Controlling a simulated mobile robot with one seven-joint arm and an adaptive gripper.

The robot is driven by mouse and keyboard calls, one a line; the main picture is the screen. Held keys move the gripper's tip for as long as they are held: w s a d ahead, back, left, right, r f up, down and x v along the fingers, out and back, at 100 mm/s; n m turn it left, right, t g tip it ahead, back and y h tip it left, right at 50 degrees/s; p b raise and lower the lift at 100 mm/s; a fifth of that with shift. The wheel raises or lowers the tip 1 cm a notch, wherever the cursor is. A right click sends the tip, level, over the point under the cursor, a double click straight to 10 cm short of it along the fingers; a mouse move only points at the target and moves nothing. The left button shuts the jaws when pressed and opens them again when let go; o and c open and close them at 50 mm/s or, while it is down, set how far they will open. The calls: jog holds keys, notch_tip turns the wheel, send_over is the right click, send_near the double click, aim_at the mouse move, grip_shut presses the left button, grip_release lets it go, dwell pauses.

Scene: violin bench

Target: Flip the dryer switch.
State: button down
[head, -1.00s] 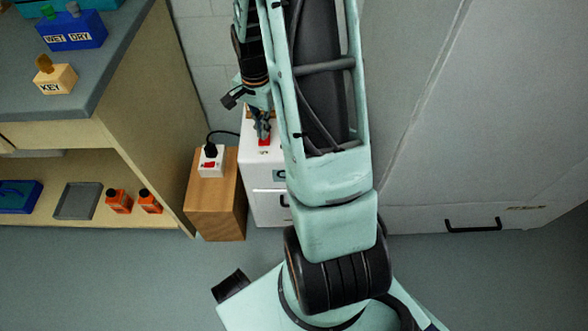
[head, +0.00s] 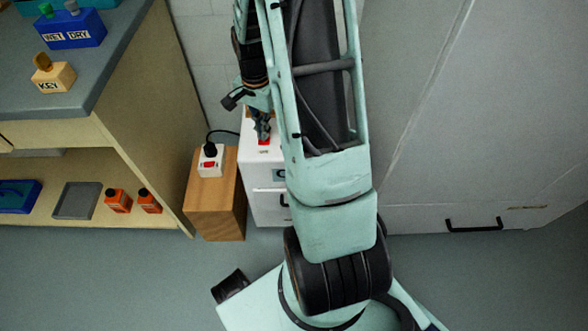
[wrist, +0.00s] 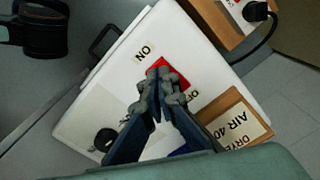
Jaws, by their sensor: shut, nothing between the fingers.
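The switch also shows as a small red patch (head: 264,141) in the head view. My gripper (wrist: 158,78) is shut and empty, its fingertips over or against the red switch; I cannot tell whether they touch. The fingers hide part of the switch, so its position is unclear.
A wooden block (head: 228,205) beside the dryer carries a white outlet with a red switch and black plug (head: 210,150). A shelf bench (head: 130,130) stands left. A grey wall or door is right.

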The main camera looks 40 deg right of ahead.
jog(key=shift+f+b, duration=0.45)
jog(key=shift+f, duration=0.25)
dwell(0.3)
jog(key=shift+r+p, duration=2.85)
jog(key=shift+r, duration=0.7)
